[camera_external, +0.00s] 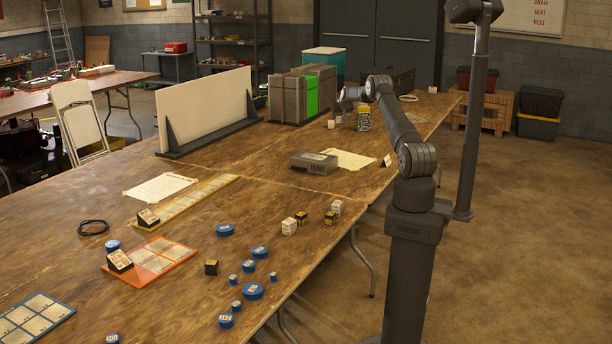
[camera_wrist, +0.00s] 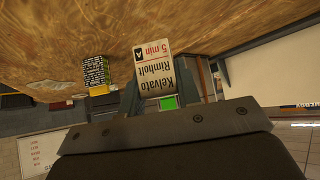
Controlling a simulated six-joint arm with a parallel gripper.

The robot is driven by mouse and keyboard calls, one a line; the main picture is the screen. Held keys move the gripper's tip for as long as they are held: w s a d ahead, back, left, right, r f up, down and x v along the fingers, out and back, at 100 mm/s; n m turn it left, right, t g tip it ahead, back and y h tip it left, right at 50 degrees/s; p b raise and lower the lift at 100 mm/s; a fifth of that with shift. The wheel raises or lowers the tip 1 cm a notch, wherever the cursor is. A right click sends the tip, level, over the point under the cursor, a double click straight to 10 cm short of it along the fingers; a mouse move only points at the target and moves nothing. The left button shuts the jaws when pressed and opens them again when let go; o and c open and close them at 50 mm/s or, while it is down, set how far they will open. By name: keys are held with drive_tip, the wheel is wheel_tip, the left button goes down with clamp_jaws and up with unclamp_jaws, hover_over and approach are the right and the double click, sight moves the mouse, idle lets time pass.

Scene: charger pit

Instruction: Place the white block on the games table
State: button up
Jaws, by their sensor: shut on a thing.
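My gripper (camera_external: 338,108) is over the far part of the long wooden table (camera_external: 265,158). In the wrist view my gripper (camera_wrist: 168,92) is shut on a white block (camera_wrist: 155,68) with black and red print reading Kelvato Rimholt, 5 min. The picture shows this print upside down. The block also appears as a small pale shape (camera_external: 332,124) under the gripper in the external view. Its distance from the tabletop is hard to tell. Other small white blocks (camera_external: 289,227) (camera_external: 336,207) stand near the long table's right edge. No label shows which surface is the games table.
A grey-green case (camera_external: 300,95) and a white upright panel (camera_external: 206,108) stand further left. A grey box (camera_external: 313,162) is nearer. Several blue discs (camera_external: 253,291) and an orange board (camera_external: 150,262) occupy the near part.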

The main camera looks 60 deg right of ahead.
wheel_tip(320, 180, up, 11)
drive_tip(key=shift+r, duration=0.15)
